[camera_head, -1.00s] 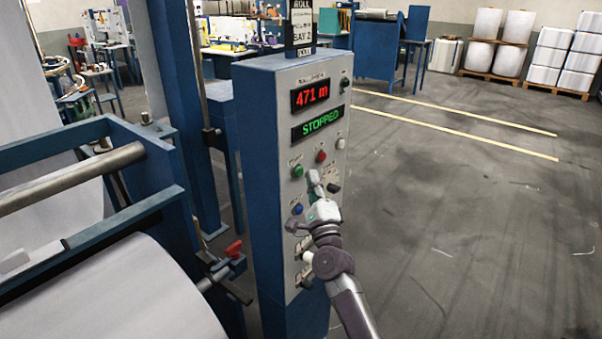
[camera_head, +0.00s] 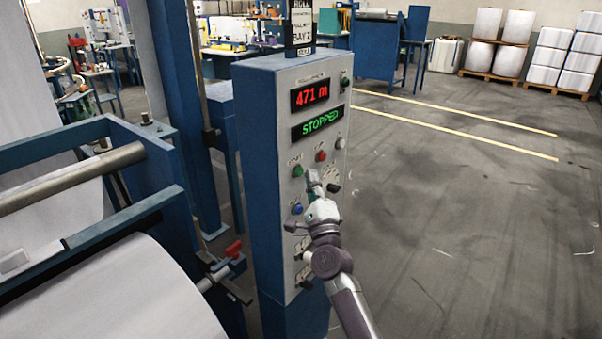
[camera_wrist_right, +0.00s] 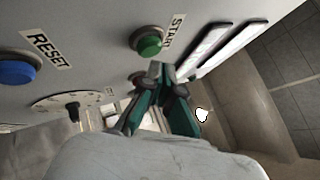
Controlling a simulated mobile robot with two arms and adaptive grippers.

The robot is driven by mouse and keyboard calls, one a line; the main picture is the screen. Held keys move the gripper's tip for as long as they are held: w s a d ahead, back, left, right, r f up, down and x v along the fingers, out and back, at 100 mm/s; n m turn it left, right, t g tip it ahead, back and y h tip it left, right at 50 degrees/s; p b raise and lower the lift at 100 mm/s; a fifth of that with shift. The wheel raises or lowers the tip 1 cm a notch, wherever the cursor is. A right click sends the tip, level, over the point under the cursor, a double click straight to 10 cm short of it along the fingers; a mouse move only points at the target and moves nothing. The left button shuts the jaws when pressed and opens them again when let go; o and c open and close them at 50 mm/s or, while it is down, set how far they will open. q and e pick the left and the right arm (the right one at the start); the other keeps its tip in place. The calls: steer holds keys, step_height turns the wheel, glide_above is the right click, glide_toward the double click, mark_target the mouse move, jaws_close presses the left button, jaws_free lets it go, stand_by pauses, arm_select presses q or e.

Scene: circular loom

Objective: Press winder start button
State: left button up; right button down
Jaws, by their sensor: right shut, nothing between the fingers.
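The winder control panel (camera_head: 325,90) stands upright on a blue cabinet, with displays reading "471 m" and "STOPPED". The green start button (camera_head: 297,171) is on its left side, left of a red button. In the right wrist view the green button (camera_wrist_right: 149,43) sits beside a "START" label. My right gripper (camera_head: 313,176) is shut and empty, in front of the panel just right of and slightly below the green button. In the right wrist view its fingertips (camera_wrist_right: 157,72) are just below the green button, and a small gap seems to remain. My left gripper is not in view.
A blue reset button (camera_head: 297,208) sits below the green one, and a dark selector knob (camera_head: 333,187) lies right of my gripper. A white roll (camera_head: 115,295) and a red-handled lever (camera_head: 233,249) are at left.

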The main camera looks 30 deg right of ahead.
steer(key=shift+w+a, duration=0.1)
steer(key=shift+w, duration=0.2)
steer(key=shift+w+a, duration=0.2)
steer(key=shift+w, duration=0.2)
stand_by(0.6)
steer(key=shift+s+d, duration=0.1)
steer(key=shift+s, duration=0.05)
stand_by(0.3)
steer(key=shift+s+d, duration=0.2)
steer(key=shift+s, duration=0.5)
steer(key=shift+s+d+p, duration=0.15)
steer(key=shift+s+d, duration=0.2)
steer(key=shift+s, duration=0.4)
steer(key=shift+s+d+p, duration=0.15)
steer(key=shift+s+d, duration=0.15)
steer(key=shift+s, duration=0.5)
steer(key=shift+s+d+p, duration=0.15)
steer(key=shift+s+d, duration=0.2)
steer(key=shift+s, duration=0.4)
